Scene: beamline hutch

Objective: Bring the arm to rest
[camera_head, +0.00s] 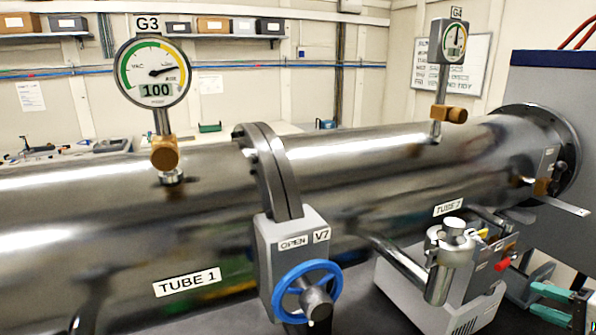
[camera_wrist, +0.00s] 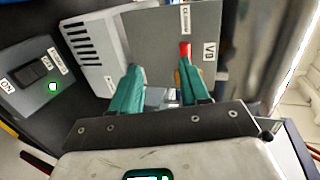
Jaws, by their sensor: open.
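My gripper (camera_head: 548,302) shows at the lower right of the head view, its teal fingers beside the pump unit under the right-hand tube. In the wrist view the two teal fingers of my gripper (camera_wrist: 157,80) stand apart with a clear gap and nothing held between them. A small red handle tip (camera_wrist: 185,50) shows just beyond the right finger. I cannot tell whether they touch. In the head view a red knob (camera_head: 502,264) sits on the unit, left of my gripper.
Steel TUBE 1 (camera_head: 110,215) and TUBE 2 (camera_head: 370,165) cross the head view. A blue handwheel (camera_head: 307,290) marked V7 OPEN stands between them. Gauge G3 (camera_head: 152,72) reads 100. A V9 panel (camera_wrist: 200,30) and a switch box (camera_wrist: 35,80) with a green light lie near my gripper.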

